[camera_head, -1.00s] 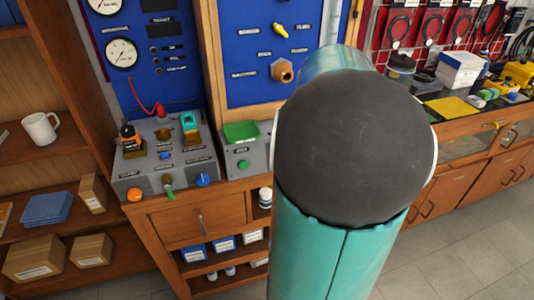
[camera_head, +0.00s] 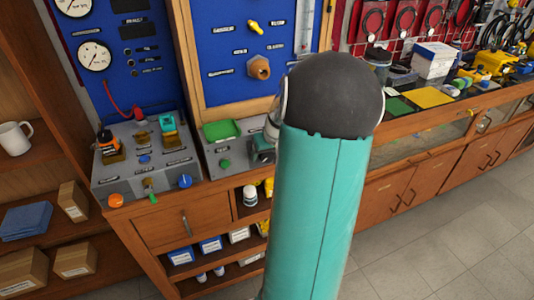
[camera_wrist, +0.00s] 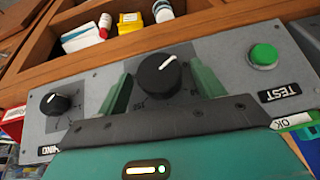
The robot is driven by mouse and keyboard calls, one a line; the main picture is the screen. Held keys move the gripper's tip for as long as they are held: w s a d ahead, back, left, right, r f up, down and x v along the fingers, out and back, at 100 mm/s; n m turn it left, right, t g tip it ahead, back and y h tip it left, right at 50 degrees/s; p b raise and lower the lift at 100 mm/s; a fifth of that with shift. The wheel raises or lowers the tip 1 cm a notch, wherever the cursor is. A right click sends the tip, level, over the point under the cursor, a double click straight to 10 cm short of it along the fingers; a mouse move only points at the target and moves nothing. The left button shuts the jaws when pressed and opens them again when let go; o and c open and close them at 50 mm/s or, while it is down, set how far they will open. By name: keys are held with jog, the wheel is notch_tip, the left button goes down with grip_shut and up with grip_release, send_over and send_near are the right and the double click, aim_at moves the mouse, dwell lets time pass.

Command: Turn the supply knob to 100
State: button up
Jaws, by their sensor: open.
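In the wrist view a black round knob (camera_wrist: 160,75) with a white pointer line sits on a grey panel (camera_wrist: 222,52). The pointer aims up and right in the picture. Scale marks beside the knob are partly hidden by my gripper. My gripper (camera_wrist: 162,88) is open, one green finger on each side of this knob; I cannot tell whether they touch it. A smaller black knob (camera_wrist: 55,103) with a white pointer is at left. The name label of the middle knob is hidden, so I cannot confirm it is the supply knob. In the head view my arm hides both knobs.
A green button (camera_wrist: 262,55) with a TEST label (camera_wrist: 285,92) is right of the middle knob. Shelf boxes and bottles (camera_wrist: 98,30) lie beyond the panel edge. A console with a blue knob (camera_head: 185,181) stands left of my arm.

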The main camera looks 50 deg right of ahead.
jog(key=c, duration=1)
